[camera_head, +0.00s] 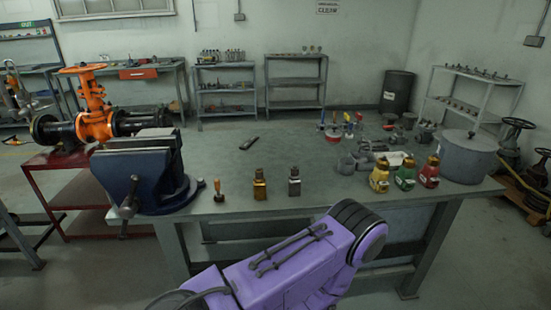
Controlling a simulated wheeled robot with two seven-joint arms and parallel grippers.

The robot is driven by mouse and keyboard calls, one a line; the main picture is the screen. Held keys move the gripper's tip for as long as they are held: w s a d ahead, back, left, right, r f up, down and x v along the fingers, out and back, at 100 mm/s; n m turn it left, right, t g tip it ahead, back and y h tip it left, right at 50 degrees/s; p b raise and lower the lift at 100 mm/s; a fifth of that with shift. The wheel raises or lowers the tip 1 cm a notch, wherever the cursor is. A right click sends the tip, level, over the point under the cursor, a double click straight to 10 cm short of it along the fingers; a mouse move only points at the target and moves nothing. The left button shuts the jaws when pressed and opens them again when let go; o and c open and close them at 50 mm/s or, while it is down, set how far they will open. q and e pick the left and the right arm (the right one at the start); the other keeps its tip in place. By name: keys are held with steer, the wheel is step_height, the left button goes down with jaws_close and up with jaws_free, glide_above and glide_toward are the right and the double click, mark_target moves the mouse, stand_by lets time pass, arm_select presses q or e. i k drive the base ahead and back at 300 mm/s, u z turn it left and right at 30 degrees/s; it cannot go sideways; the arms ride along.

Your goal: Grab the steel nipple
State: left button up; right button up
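A small upright grey metal piece (294,182) with a narrower brown top stands near the front middle of the workbench (330,200). It looks most like the steel nipple, but it is too small to be sure. A similar brass-coloured piece (259,185) stands just to its left. Several grey metal fittings (365,158) lie grouped at the right of the bench, too small to tell apart. Neither of my grippers shows. A purple arm link, which looks like mine, is in front of the bench at the bottom.
A blue vise (146,175) fills the bench's left end, with a wooden-handled tool (218,191) beside it. A dark flat object (249,143) lies behind. The bench centre is clear.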

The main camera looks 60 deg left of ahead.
mark_target(294, 181)
steer(key=u, duration=0.8)
steer(key=i, duration=0.75)
steer(key=u, duration=0.8)
